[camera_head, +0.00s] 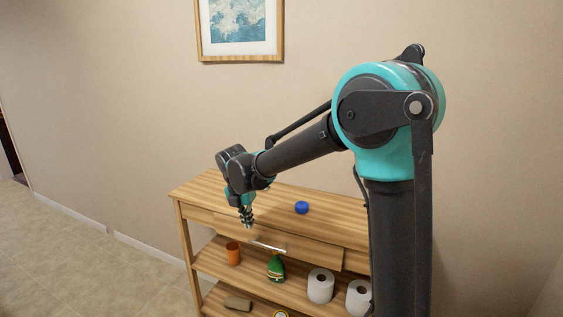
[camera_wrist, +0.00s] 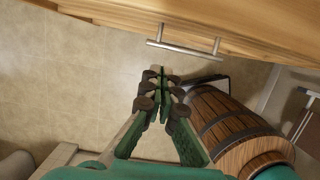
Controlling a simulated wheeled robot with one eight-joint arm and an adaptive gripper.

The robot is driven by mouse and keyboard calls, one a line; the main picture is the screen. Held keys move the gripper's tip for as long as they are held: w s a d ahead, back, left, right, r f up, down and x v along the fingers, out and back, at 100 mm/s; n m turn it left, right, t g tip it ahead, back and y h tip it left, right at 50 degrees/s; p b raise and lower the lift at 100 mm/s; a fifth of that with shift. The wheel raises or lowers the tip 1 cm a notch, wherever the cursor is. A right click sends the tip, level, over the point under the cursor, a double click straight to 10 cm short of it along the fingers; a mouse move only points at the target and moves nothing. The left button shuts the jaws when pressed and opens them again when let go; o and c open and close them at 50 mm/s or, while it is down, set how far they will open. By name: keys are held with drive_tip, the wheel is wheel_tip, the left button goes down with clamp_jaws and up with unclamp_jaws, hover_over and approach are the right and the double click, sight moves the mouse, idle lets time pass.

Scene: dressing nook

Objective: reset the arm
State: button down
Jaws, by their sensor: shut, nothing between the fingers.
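My arm reaches left across the front of a wooden console table (camera_head: 340,213). My gripper (camera_head: 247,224) points down in front of the table, near the drawer handle (camera_head: 268,246) and apart from it. In the wrist view my gripper (camera_wrist: 161,82) has its fingers together with nothing between them. The metal drawer handle (camera_wrist: 184,48) shows just beyond the fingertips there, on the wooden front. The drawer front (camera_head: 310,250) seems to stand out a little from the table.
A blue round object (camera_head: 302,207) lies on the tabletop. The shelf below holds an orange cup (camera_head: 233,254), a green bottle (camera_head: 276,268) and two white rolls (camera_head: 320,287). A wooden barrel (camera_wrist: 228,126) is beside my gripper in the wrist view. Floor (camera_head: 80,265) at left is clear.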

drive_tip(key=s+d+f+m, duration=0.2)
drive_tip(key=s+d+m, duration=0.1)
drive_tip(key=d+m, duration=0.6)
drive_tip(key=s+d+f+m, duration=0.1)
drive_tip(key=s+d+m, duration=0.4)
drive_tip(key=d, duration=0.5)
drive_tip(key=s+d+f+m+t+y, duration=0.1)
drive_tip(key=s+d+f+m, duration=0.5)
drive_tip(key=s+d+m, duration=0.5)
drive_tip(key=m, duration=0.6)
drive_tip(key=shift+s+d+f+t, duration=0.3)
drive_tip(key=shift+s+d+f, duration=0.05)
drive_tip(key=shift+d+f, duration=0.05)
drive_tip(key=shift+a, duration=0.1)
